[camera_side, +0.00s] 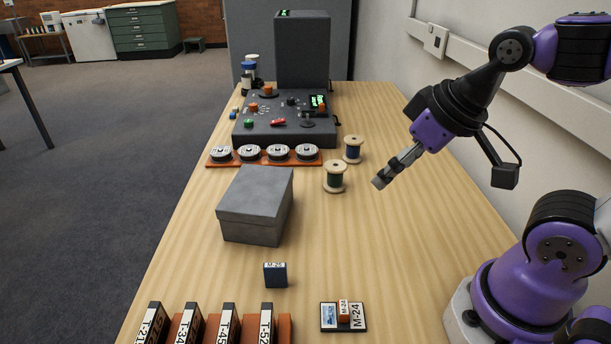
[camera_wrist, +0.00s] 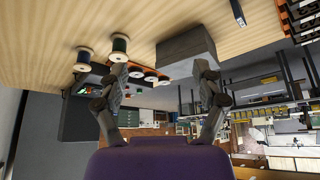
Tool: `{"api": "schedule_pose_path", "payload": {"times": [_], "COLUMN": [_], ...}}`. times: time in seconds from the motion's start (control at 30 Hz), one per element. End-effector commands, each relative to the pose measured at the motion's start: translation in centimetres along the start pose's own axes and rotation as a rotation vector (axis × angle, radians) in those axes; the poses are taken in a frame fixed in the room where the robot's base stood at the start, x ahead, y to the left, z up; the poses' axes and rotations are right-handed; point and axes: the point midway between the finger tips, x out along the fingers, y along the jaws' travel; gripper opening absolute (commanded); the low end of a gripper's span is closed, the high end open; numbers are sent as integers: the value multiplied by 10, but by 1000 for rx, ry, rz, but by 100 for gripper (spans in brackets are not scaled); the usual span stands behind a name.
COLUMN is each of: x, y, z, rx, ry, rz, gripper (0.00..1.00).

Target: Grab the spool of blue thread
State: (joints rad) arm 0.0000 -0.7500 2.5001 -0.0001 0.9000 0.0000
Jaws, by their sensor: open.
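The spool of blue thread (camera_side: 352,150) stands upright on the table, behind a spool of dark green thread (camera_side: 334,177), with pale wooden flanges on both. In the wrist view, which is upside down, the blue spool (camera_wrist: 87,55) is at upper left and the green spool (camera_wrist: 119,45) is right of it. My gripper (camera_side: 382,179) is to the right of both spools, above the table and apart from them. In the wrist view my gripper (camera_wrist: 160,72) has its fingers spread with nothing between them.
A grey lidded box (camera_side: 255,205) stands left of the spools. An orange rack of round reels (camera_side: 265,156) and a dark control console (camera_side: 280,125) are behind. Small labelled boxes stand at the front.

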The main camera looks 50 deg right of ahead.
Motion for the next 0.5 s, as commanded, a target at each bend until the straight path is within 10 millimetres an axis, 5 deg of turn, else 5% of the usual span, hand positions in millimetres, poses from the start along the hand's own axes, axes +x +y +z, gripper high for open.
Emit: {"api": "schedule_pose_path", "payload": {"times": [0.27, 0.5], "x": [2, 37], "y": [9, 70], "z": [-21, -98], "rx": [18, 86], "ry": [-14, -58], "rz": [15, 59], "gripper": [78, 78]}}
